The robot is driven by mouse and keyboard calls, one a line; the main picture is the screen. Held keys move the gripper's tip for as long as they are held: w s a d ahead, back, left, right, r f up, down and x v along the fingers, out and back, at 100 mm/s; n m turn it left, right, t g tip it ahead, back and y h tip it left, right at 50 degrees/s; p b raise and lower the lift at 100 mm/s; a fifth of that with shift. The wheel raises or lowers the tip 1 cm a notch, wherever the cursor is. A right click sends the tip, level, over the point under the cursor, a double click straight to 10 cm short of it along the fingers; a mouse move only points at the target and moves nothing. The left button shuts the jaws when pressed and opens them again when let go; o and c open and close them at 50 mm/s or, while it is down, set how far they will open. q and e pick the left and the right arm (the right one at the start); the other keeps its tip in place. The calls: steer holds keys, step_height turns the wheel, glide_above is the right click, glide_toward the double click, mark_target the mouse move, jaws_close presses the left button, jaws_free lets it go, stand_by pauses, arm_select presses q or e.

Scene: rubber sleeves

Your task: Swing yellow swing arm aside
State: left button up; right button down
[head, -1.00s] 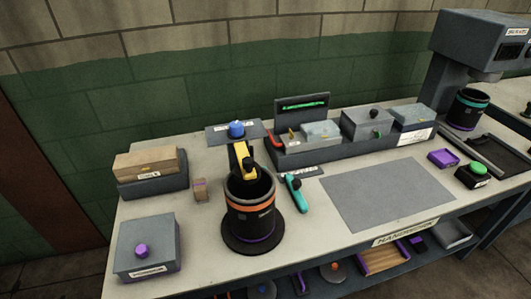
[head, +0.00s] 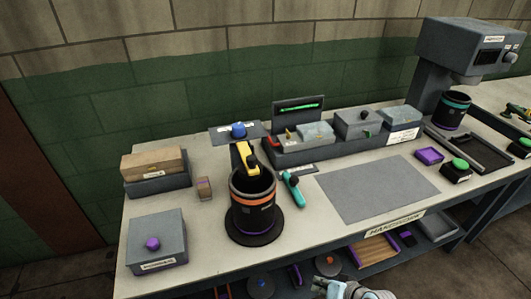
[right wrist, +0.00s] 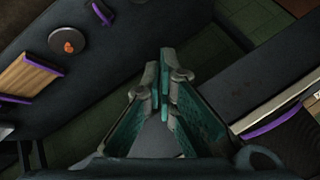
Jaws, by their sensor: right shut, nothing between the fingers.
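The yellow swing arm (head: 243,152) reaches from a post below the blue knob (head: 238,130) over the rim of a black canister (head: 255,217) with an orange band, and bears a black knob. My right gripper (head: 325,290) shows only in part at the bottom edge in the head view, in front of the bench and well apart from the swing arm. In the right wrist view my right gripper (right wrist: 161,85) is shut, with its fingertips together and empty, over the lower shelf and floor. My left gripper is out of view.
A teal-handled tool (head: 291,185) lies just right of the canister. A grey mat (head: 377,190) covers the middle bench top. A grey box (head: 157,245) stands at front left, and a tray with boxes (head: 285,154) at the back. The lower shelf holds several small items.

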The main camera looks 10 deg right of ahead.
steer(key=w+r+m+t+y, duration=0.2)
steer(key=w+r, duration=0.3)
steer(key=r, duration=0.6)
steer(key=w+r+m+t+y, duration=0.25)
steer(key=w+r, duration=0.25)
steer(key=r, duration=0.6)
steer(key=w+r+m+t+y, duration=0.2)
steer(key=w+r+t, duration=0.15)
steer(key=r, duration=0.65)
steer(key=shift+g, duration=0.4)
steer(key=p+x, duration=0.1)
steer(key=x, duration=0.3)
steer(key=s+a+p+x, duration=0.1)
steer(key=p+x, duration=0.1)
steer(key=x, duration=0.1)
steer(key=a+r+p+x, duration=0.1)
steer(key=x, duration=0.3)
steer(key=shift+a+p, duration=0.25)
steer(key=shift+p, duration=0.15)
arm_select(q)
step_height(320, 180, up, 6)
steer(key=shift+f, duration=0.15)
arm_select(e)
steer(key=shift+s+a+f, duration=0.15)
steer(key=shift+s+a, duration=0.1)
steer(key=shift+a, duration=0.2)
steer(key=shift+w+f, duration=0.15)
steer(key=shift+w, duration=0.05)
